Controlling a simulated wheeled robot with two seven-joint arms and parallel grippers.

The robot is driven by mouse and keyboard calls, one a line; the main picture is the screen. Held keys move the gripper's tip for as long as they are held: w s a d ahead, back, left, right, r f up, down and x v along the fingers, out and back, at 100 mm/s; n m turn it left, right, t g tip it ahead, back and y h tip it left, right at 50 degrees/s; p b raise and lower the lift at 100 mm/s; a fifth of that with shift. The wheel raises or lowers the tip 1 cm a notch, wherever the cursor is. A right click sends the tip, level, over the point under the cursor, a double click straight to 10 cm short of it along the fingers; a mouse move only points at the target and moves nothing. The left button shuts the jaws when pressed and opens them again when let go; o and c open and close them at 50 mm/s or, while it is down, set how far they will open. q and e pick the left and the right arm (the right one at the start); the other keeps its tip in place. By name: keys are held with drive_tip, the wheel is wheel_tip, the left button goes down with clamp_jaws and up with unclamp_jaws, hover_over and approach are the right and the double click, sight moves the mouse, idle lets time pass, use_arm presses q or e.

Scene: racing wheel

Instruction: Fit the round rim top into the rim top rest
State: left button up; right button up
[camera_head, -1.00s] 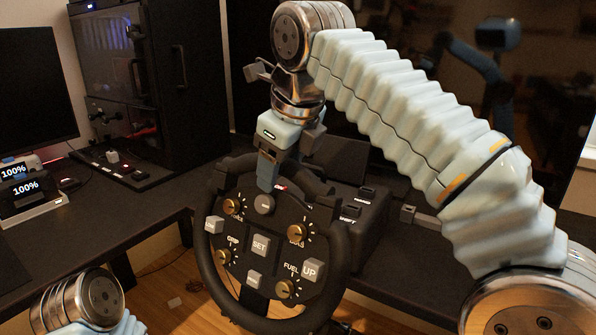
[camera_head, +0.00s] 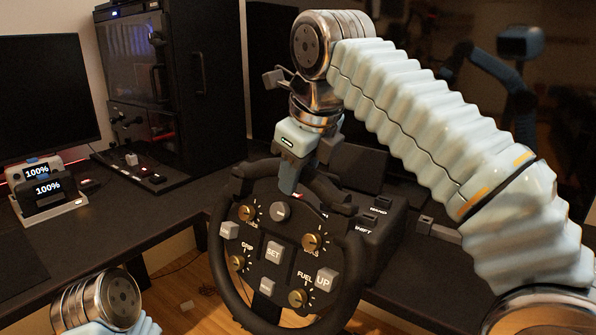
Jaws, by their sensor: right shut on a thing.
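My right gripper (camera_head: 288,182) reaches down from above to the top of the black racing wheel and is shut on a dark curved piece, which looks like the round rim top (camera_head: 330,190). This piece spans the upper part of the wheel, behind the fingers. The wheel's black rim (camera_head: 355,265) curves down both sides of a face (camera_head: 290,262) with knobs and grey buttons. The gripper hides the middle of the top, so I cannot tell whether the piece is seated in the rim top rest, which I cannot make out. My left gripper is out of view.
A black box with switches (camera_head: 378,212) stands behind the wheel at right. On the desk at left are a charging stand showing 100% (camera_head: 45,190), a monitor (camera_head: 45,90) and a black computer case (camera_head: 165,80). Bare desk (camera_head: 150,215) lies left of the wheel.

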drive_tip(key=shift+w+d+r+p, duration=0.15)
drive_tip(key=shift+r+p, duration=0.35)
drive_tip(key=shift+r, duration=0.05)
drive_tip(key=shift+w+d+r+p, duration=0.1)
drive_tip(key=shift+w+r+p, duration=0.05)
drive_tip(key=shift+r+p, duration=0.35)
drive_tip(key=shift+w+d+r, duration=0.15)
drive_tip(key=shift+w+r, duration=0.05)
drive_tip(key=shift+r, duration=0.35)
drive_tip(key=shift+w+d+r, duration=0.15)
drive_tip(key=shift+w+r, duration=0.05)
drive_tip(key=shift+r, duration=0.35)
